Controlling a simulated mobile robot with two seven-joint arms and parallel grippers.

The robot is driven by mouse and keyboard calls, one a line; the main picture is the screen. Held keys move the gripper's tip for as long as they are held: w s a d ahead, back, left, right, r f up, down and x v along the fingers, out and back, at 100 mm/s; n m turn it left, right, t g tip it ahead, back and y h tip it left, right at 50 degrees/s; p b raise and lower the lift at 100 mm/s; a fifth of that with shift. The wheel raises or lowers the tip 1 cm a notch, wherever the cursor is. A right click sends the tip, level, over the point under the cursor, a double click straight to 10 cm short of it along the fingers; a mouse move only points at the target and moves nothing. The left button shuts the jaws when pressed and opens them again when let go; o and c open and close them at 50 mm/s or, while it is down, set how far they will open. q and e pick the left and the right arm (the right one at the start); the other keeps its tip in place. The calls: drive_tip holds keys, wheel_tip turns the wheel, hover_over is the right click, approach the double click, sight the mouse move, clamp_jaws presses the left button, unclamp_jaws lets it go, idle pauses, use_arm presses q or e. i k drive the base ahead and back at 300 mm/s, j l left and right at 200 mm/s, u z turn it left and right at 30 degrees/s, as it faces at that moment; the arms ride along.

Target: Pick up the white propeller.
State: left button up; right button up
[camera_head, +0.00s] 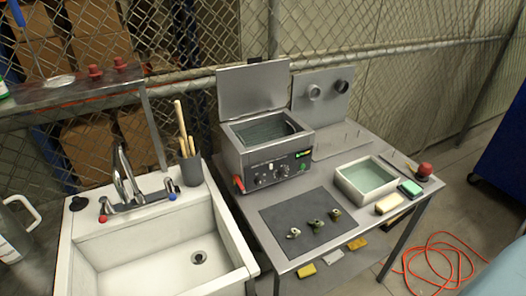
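A small white propeller (294,233) lies on a dark grey mat (278,213) at the front left of the metal table. Two more small propellers lie in a row to its right on the mat: a greenish one (317,223) and a brownish one (335,214). Their fine shape is too small to tell. Neither of my grippers shows in the head view.
An ultrasonic tank (262,165) with its lid raised stands behind the mat. A tray of pale liquid (346,186), a sponge (389,204) and a green block (410,187) are to the right. A sink (150,262) stands at left. An orange cable (432,262) lies on the floor.

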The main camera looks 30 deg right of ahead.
sight(294, 232)
drive_tip(key=l+z, duration=0.2)
drive_tip(key=z, duration=1)
